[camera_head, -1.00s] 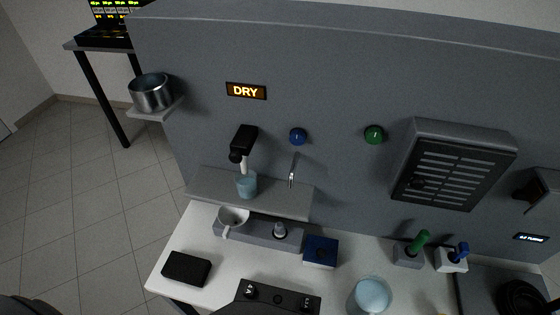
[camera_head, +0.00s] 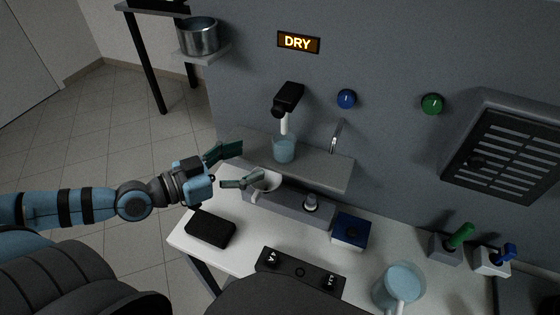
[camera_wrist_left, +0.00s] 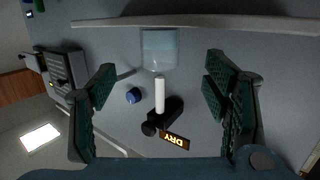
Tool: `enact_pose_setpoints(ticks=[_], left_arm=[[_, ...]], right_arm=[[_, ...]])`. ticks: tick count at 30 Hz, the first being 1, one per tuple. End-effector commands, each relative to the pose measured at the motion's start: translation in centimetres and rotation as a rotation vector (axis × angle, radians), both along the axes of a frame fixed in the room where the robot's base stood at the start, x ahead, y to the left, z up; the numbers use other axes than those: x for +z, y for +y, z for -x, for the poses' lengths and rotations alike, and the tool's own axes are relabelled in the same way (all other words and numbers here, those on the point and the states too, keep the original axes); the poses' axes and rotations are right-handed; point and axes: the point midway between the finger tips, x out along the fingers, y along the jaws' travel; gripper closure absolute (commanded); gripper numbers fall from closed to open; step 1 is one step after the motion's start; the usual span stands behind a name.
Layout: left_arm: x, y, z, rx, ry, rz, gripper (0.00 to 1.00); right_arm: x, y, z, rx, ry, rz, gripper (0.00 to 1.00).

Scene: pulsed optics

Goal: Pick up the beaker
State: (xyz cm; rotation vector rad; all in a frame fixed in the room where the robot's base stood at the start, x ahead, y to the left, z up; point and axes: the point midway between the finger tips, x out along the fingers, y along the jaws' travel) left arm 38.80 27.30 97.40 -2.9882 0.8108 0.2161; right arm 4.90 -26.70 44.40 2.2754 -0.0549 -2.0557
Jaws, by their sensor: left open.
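The beaker (camera_head: 284,149), a small light-blue see-through cup, stands upright on the grey ledge under the black dispenser. My left gripper (camera_head: 246,165) is open and empty, to the left of the beaker, its fingers pointing toward it. In the left wrist view the beaker (camera_wrist_left: 159,50) shows upside down, between the two open fingers (camera_wrist_left: 160,72) and beyond them. The fingers do not touch it. My right gripper is not in view.
The black dispenser (camera_head: 288,98) has a white nozzle above the beaker. A white funnel-like bowl (camera_head: 268,182) sits below the ledge (camera_head: 325,172), close to my left gripper. A larger light-blue vessel (camera_head: 400,280) stands at the table's front right. A metal pot (camera_head: 198,38) sits on a side shelf.

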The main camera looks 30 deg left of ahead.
Motion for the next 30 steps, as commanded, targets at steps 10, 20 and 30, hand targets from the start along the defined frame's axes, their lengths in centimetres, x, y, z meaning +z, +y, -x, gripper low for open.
enact_pose_setpoints(ticks=[10,20,30], left_arm=[[-0.1,-1.2,-2.3,0.003,0.000,0.003,0.30],[-0.9,-3.2,-5.7,0.001,-0.002,0.008,0.30],[-1.5,-3.9,-6.9,-0.002,0.002,0.000,0.35]], right_arm=[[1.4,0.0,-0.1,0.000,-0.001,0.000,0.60],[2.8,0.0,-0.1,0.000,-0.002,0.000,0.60],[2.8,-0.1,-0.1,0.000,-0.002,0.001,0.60]])
